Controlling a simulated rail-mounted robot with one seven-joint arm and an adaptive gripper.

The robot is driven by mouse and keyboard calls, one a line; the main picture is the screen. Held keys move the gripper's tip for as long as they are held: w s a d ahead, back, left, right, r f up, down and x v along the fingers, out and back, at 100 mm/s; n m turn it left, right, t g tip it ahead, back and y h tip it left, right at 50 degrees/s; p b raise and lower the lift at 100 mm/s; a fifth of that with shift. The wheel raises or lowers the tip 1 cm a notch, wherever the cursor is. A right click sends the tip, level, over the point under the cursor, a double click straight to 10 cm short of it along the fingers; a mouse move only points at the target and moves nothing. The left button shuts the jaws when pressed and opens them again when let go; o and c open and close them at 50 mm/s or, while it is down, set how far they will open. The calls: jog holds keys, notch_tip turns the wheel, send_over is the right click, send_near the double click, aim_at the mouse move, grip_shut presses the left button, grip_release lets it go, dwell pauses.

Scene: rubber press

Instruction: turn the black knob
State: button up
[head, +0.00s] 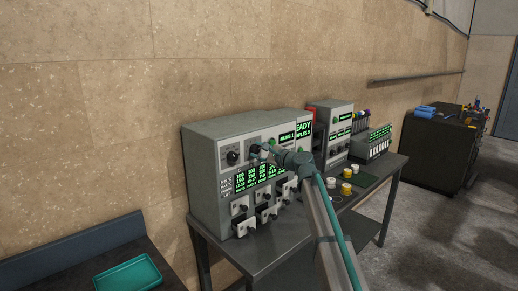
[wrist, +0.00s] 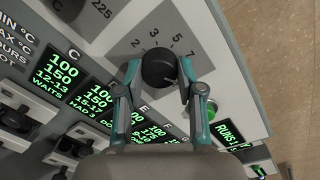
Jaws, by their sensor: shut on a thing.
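The black knob (wrist: 158,67) is a round dial with a pale pointer mark. It sits on the grey panel among printed numbers such as 2, 3, 5 and 7. My gripper (wrist: 159,75) is around the knob, one finger on each side, and is shut on it. In the head view my gripper (head: 258,152) reaches the upper front of the grey machine (head: 200,150), where the knob is mostly hidden behind it. A second black knob (head: 232,157) is to its left, and part of it shows at the top of the wrist view (wrist: 68,8) near the number 225.
Green-lit displays (wrist: 90,97) sit below the knob on the panel. A green button (wrist: 212,108) is close to the right finger. Levers (head: 241,206) stick out low on the machine's front. Other instruments (head: 330,117) stand to the right on the table (head: 262,262).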

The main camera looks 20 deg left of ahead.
jog(key=m+p, duration=0.2)
jog(key=m, duration=0.2)
jog(key=shift+r+p, duration=0.1)
jog(key=shift+p, duration=0.2)
jog(key=shift+m+y+p, duration=0.3)
jog(key=shift+m+p, duration=0.6)
jog(key=shift+m, duration=0.8)
jog(key=o, duration=1.1)
jog(key=shift+o, duration=0.2)
jog(key=shift+d, duration=0.15)
jog(key=v, duration=1.1)
jog(key=shift+d, duration=0.4)
jog(key=shift+s, duration=0.15)
